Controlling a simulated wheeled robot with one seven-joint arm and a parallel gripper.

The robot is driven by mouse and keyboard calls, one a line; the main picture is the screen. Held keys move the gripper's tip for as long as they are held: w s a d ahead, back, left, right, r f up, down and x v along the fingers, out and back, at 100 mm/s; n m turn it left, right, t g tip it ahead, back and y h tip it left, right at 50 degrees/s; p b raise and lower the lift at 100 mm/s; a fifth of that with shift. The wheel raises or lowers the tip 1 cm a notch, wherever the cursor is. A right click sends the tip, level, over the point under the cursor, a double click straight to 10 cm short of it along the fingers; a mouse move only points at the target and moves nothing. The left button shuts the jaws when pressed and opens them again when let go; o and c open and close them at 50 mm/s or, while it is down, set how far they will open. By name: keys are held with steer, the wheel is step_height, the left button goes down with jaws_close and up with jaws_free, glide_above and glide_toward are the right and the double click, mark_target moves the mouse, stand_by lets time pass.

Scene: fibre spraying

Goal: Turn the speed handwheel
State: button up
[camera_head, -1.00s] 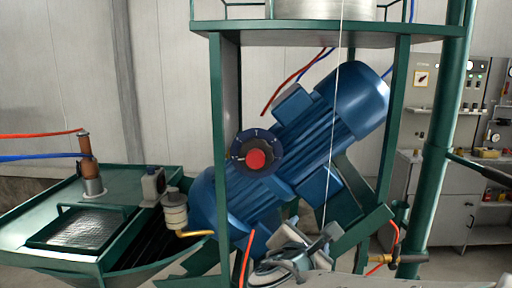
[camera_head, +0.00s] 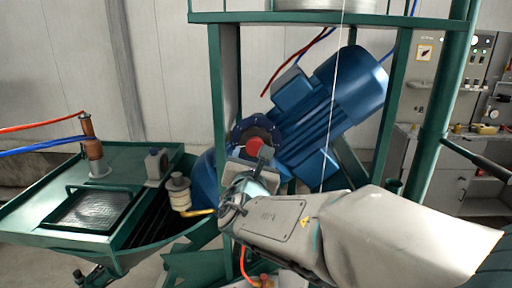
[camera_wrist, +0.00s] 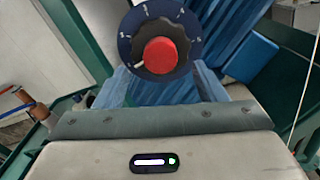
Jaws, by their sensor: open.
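The speed handwheel (camera_head: 255,146) is a dark blue dial with white marks and a red centre knob. It sits on the blue motor in the middle of the head view. Its lower edge is partly hidden by my gripper (camera_head: 250,172), which is open just below and in front of it. In the wrist view the handwheel (camera_wrist: 160,54) shows nearly face-on at the top centre, with its red knob clear. I see no clear contact with the handwheel.
The blue motor (camera_head: 340,95) slants up to the right behind the handwheel. Green frame posts (camera_head: 225,90) stand on both sides, with a platform above. A green hopper table (camera_head: 130,170) is at left and a grey control cabinet (camera_head: 455,165) at right. A thin pale line hangs at centre right.

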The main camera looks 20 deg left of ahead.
mark_target(255, 148)
steer(key=shift+p+x, duration=0.3)
steer(key=shift+x, duration=2.3)
steer(key=c, duration=1)
